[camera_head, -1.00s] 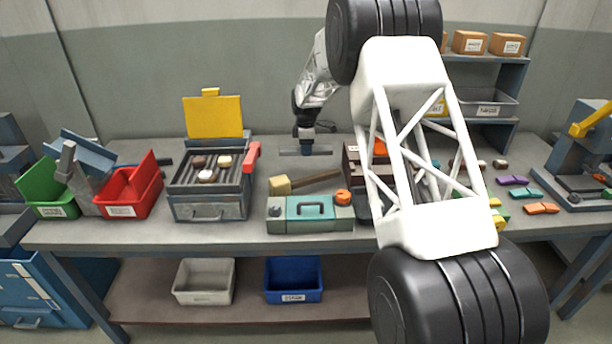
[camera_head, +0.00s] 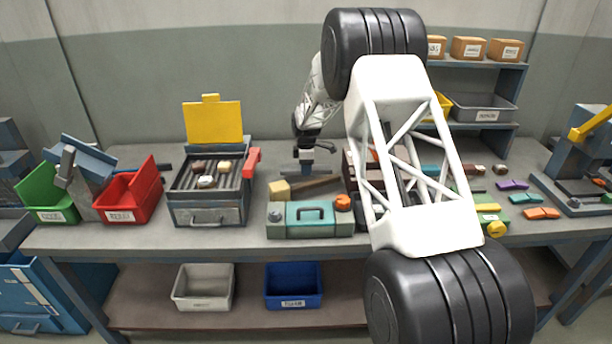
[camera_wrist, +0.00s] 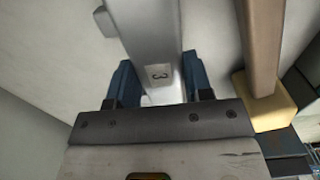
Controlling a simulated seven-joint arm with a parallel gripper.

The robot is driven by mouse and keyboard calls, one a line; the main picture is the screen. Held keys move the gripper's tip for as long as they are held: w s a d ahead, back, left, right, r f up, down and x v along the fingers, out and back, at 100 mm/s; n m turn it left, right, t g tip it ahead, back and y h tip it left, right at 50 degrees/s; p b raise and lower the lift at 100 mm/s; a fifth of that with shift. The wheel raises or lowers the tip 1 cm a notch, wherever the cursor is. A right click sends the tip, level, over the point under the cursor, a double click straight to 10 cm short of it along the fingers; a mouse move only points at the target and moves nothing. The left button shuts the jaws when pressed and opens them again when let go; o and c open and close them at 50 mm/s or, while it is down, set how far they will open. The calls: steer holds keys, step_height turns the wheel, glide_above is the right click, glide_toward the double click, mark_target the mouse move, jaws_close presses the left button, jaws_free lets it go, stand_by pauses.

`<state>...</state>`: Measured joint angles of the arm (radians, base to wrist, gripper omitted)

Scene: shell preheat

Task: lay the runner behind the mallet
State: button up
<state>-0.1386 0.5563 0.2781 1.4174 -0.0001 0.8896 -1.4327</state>
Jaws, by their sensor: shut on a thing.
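The runner is a grey metal bar marked "3" (camera_wrist: 147,30), held between the two blue fingers of my gripper (camera_wrist: 160,82) in the wrist view. In the head view my gripper (camera_head: 306,166) is low over the bench behind the mallet (camera_head: 279,188), with the runner (camera_head: 322,174) across beneath it. The mallet's pale block head and brown handle (camera_wrist: 261,40) lie beside the runner in the wrist view, with a gap between. The runner runs roughly along the handle. I cannot tell whether it touches the bench.
A green toolbox (camera_head: 311,217) stands in front of the mallet. A grill-like heater (camera_head: 207,207) with a raised yellow lid is to the left. My arm hides part of the bench on the right. The bench behind the runner (camera_head: 280,152) looks clear.

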steer(key=shift+f, duration=1.8)
steer(key=shift+f, duration=0.15)
steer(key=o, duration=1.1)
steer(key=shift+o, duration=0.2)
step_height(320, 180, up, 12)
steer(key=shift+r, duration=0.15)
